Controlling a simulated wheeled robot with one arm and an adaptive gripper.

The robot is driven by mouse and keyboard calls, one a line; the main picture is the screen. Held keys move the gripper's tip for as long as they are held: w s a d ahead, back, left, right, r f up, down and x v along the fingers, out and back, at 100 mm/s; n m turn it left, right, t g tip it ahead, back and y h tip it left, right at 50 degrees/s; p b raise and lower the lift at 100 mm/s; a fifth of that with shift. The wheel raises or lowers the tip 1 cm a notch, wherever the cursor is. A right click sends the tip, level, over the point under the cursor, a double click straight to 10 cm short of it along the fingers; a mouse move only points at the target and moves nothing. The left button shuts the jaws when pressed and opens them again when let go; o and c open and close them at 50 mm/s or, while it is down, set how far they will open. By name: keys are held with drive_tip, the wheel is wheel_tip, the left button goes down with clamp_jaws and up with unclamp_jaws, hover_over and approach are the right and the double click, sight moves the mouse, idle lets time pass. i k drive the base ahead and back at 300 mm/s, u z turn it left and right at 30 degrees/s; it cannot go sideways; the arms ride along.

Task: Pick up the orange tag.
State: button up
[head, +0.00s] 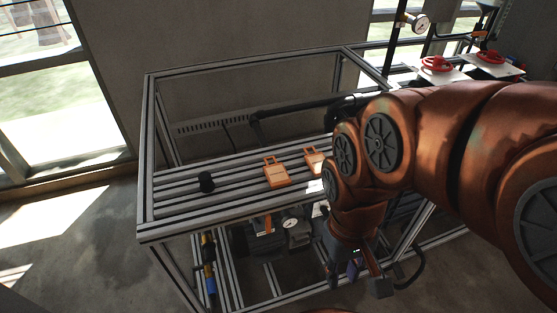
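An orange tag (277,172) with a loop at its top lies flat on the slatted top of the metal frame table. A second orange tag (314,160) lies to its right, partly hidden behind my arm. My gripper (356,277) hangs low at the front of the table, right of and below both tags in the picture, and apart from them. It points downward. Its fingers are small and dark, and I cannot tell how far apart they are or whether anything is between them.
The table's metal frame (147,150) has uprights and a raised top rail. A gauge (290,223) and other fittings sit below the top. Red valve wheels (436,64) are at the back right.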

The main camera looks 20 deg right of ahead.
sight(277, 175)
drive_tip(key=u, duration=0.6)
drive_tip(key=k, duration=1)
drive_tip(key=u, duration=0.3)
drive_tip(key=i, duration=0.65)
drive_tip(key=u, duration=0.45)
